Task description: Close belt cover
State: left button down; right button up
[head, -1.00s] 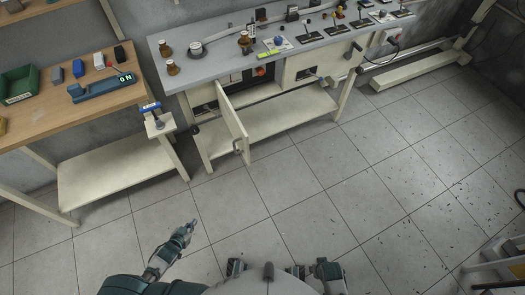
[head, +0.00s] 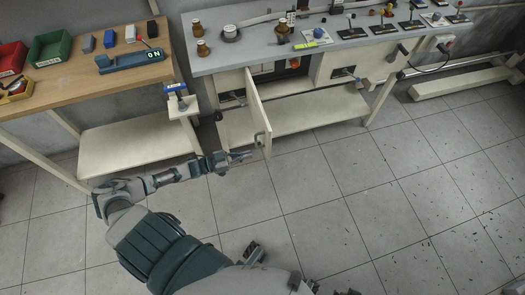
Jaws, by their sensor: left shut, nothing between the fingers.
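The belt cover looks to be the cream hinged panel (head: 258,108) under the grey bench. It stands swung open toward me, seen nearly edge-on, with a small handle (head: 260,139) near its lower front corner. My left gripper (head: 247,154) is shut and empty, just left of and below the handle at the panel's lower end. I cannot tell whether it touches the panel.
The grey bench (head: 235,60) carries jars, levers and knobs. A wooden table (head: 100,85) with bins and a blue device (head: 130,62) stands at left; a small clamp bracket (head: 178,103) sticks out from its corner.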

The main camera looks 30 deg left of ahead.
aim_at(268, 150)
pick_arm(q)
jog(key=x, duration=0.4)
jog(key=shift+w+d+b, duration=0.2)
jog(key=shift+b, duration=0.1)
jog(key=shift+x, duration=0.8)
pick_arm(e)
jog(key=shift+w+a+r, duration=0.1)
jog(key=shift+r, duration=0.8)
pick_arm(q)
jog(key=shift+d, duration=0.1)
